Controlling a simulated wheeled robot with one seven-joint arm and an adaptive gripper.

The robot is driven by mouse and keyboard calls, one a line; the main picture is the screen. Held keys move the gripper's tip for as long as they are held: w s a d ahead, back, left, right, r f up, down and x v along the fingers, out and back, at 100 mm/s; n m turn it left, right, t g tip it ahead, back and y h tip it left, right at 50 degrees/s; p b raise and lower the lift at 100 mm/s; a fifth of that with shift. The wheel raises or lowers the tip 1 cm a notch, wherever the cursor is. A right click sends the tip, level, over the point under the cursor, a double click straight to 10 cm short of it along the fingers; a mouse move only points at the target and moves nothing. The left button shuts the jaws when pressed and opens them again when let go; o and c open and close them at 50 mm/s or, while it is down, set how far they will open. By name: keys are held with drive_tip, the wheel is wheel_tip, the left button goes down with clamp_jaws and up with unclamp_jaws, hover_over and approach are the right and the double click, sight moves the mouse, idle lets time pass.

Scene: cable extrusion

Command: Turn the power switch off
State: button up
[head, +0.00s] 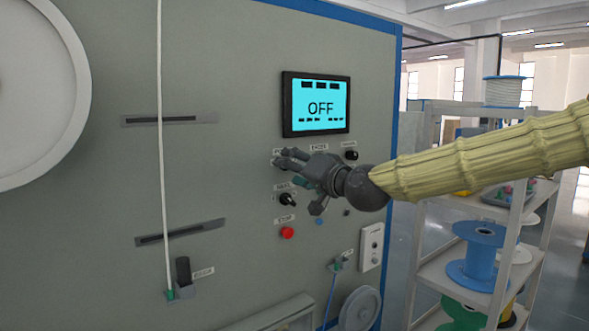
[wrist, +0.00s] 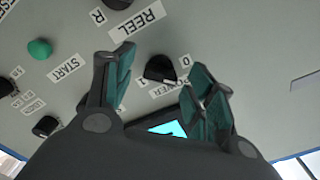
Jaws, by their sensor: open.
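The power switch (wrist: 160,69) is a black knob on the grey panel, with a POWER label and the marks 0 and 1 beside it in the wrist view. My gripper (wrist: 161,66) is open, with one finger on each side of the knob in that view. I cannot tell whether the fingers touch it. In the head view my gripper (head: 284,158) reaches in from the right, close to the panel below the screen, and hides the knob. The screen (head: 319,104) is lit cyan and reads OFF.
A black knob (head: 351,155) sits right of my gripper, another (head: 287,199) below it, and a red button (head: 287,232) lower. The wrist view shows a green button (wrist: 40,48) by a START label. A shelf rack (head: 440,268) with spools stands right of the panel.

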drive_tip(key=shift+d, duration=0.1)
drive_tip(key=v, duration=1.2)
drive_tip(key=shift+f, duration=0.1)
wheel_tip(320, 180, down, 23)
drive_tip(key=w+g+h, duration=0.1)
drive_tip(key=g+h, duration=0.1)
drive_tip(key=g, duration=0.1)
drive_tip(key=s+d+f+g+h, duration=0.15)
drive_tip(key=s+f, duration=0.25)
drive_tip(key=f, duration=0.6)
drive_tip(key=s+d+f+g+h, duration=0.15)
drive_tip(key=s+f, duration=0.25)
drive_tip(key=f, duration=0.7)
drive_tip(key=s+f+g+h, duration=0.1)
drive_tip(key=s+f+g, duration=0.15)
drive_tip(key=f, duration=0.75)
drive_tip(key=s+d+f+g+h, duration=0.1)
drive_tip(key=s+d+f+g, duration=0.1)
drive_tip(key=s+d+f, duration=0.2)
drive_tip(key=s+d+f+g+h, duration=0.2)
drive_tip(key=s+d+f, duration=0.2)
drive_tip(key=s+f, duration=0.7)
drive_tip(key=s+d+f+n+g+h, duration=0.1)
drive_tip(key=s+d+f, duration=0.3)
drive_tip(key=s, duration=1.3)
wheel_tip(320, 180, down, 4)
drive_tip(key=shift+r+g+h, duration=0.2)
drive_tip(key=shift+g+h, duration=0.1)
drive_tip(key=shift+g, duration=0.25)
